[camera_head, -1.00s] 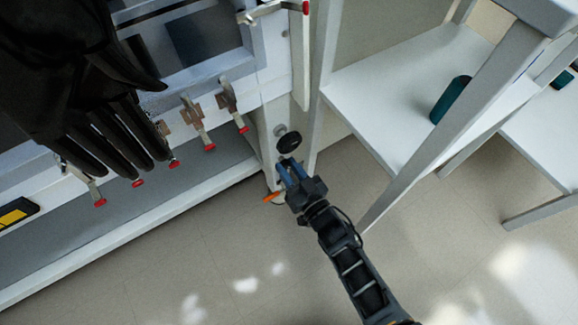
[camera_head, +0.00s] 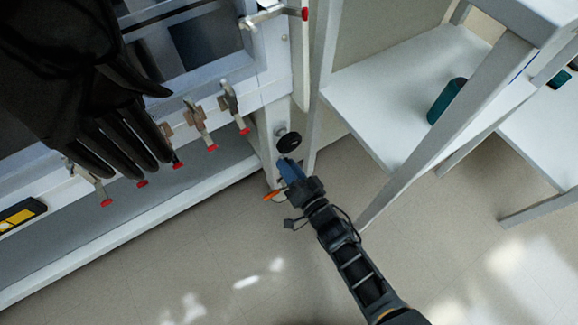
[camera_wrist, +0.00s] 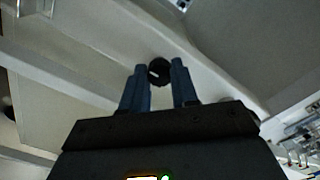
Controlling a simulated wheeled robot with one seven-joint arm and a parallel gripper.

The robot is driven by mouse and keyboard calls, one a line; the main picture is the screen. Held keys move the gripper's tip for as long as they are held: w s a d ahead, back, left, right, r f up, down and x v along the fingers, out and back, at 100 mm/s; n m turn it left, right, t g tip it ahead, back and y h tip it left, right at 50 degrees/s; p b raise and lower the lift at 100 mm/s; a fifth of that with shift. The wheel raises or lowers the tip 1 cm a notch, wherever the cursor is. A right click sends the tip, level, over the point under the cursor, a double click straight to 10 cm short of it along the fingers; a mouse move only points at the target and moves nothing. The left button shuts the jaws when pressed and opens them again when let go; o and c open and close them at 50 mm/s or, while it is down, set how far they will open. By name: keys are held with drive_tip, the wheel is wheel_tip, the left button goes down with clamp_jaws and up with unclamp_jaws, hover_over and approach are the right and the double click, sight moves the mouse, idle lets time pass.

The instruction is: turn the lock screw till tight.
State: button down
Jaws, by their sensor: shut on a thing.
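The lock screw appears to be the round black knob (camera_head: 289,141) on the pale post at the cabinet's right end. In the wrist view the knob (camera_wrist: 159,71) shows a white mark and sits between my two blue fingertips. My gripper (camera_head: 286,163) reaches up to the knob from below, its fingers shut on it. In the wrist view the fingers (camera_wrist: 158,83) stand on either side of the knob. The exact contact is too small to make out. The screw's shaft is mostly hidden behind the knob.
An orange lever (camera_head: 271,195) sits just left of my gripper. A white shelf (camera_head: 385,105) with a green cylinder (camera_head: 446,101) stands to the right. Black gloves (camera_head: 85,80) hang at the left, over several red-tipped clamps (camera_head: 200,125). The floor below is clear.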

drive_tip(key=shift+f, duration=0.1)
idle(0.3)
drive_tip(key=c, duration=0.9)
unclamp_jaws()
drive_tip(key=shift+o, duration=0.2)
drive_tip(key=p+v, duration=0.3)
drive_tip(key=v, duration=0.4)
drive_tip(key=shift+s+d, duration=0.25)
drive_tip(key=shift+s, duration=0.1)
drive_tip(key=shift+s, duration=0.1)
